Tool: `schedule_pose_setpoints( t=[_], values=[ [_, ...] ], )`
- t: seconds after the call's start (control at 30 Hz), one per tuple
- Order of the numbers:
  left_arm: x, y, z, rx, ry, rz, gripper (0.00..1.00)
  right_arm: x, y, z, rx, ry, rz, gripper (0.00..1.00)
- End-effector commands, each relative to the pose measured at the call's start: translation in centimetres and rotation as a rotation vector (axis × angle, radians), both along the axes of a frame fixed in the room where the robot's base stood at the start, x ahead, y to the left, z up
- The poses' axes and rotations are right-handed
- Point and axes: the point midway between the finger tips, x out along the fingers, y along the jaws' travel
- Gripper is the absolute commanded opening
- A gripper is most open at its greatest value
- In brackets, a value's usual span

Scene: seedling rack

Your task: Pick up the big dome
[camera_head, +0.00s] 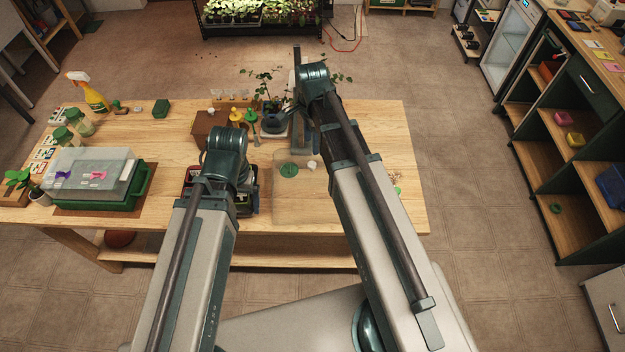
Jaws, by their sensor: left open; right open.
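The big dome (88,172) is a clear, greyish box-shaped cover at the left end of the wooden table. It sits over a green tray (137,190), with purple and pink clips or tags on its top. My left gripper (250,201) is low over the middle of the table, well to the right of the dome, and mostly hidden by its own arm. My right gripper (299,140) is further right, over the table near a potted plant, partly hidden by its arm. Both are open, and neither is at the dome.
A spray bottle (90,93), jars (78,122) and a small potted plant (38,194) stand around the dome. A brown box (209,128) and a dark red-edged tray (190,180) lie mid-table. A pale translucent board (290,207) lies right of it. Shelves (545,150) stand far right.

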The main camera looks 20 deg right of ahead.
Motion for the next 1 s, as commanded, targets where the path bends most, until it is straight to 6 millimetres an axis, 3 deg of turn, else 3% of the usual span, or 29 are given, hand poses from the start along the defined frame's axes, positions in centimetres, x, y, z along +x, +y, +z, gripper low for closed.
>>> schedule_pose_setpoints(
  t=[0.03,0.23,0.67,1.0],
  values=[
    [0.0,0.0,-1.6,0.0,0.0,-0.002,0.94,0.0,0.0,-1.6,0.0,0.0,0.0,0.55],
    [0.0,0.0,-4.3,0.002,0.0,-0.009,0.94,0.0,0.0,-4.3,0.0,0.0,0.001,0.55],
    [0.0,0.0,-5.5,0.002,0.001,-0.012,0.94,-0.1,0.0,-5.5,0.0,0.0,0.001,0.55],
    [0.0,0.0,-9.5,0.002,0.0,-0.01,0.94,-0.8,0.1,-9.5,0.0,0.0,0.001,0.55]
  ],
)
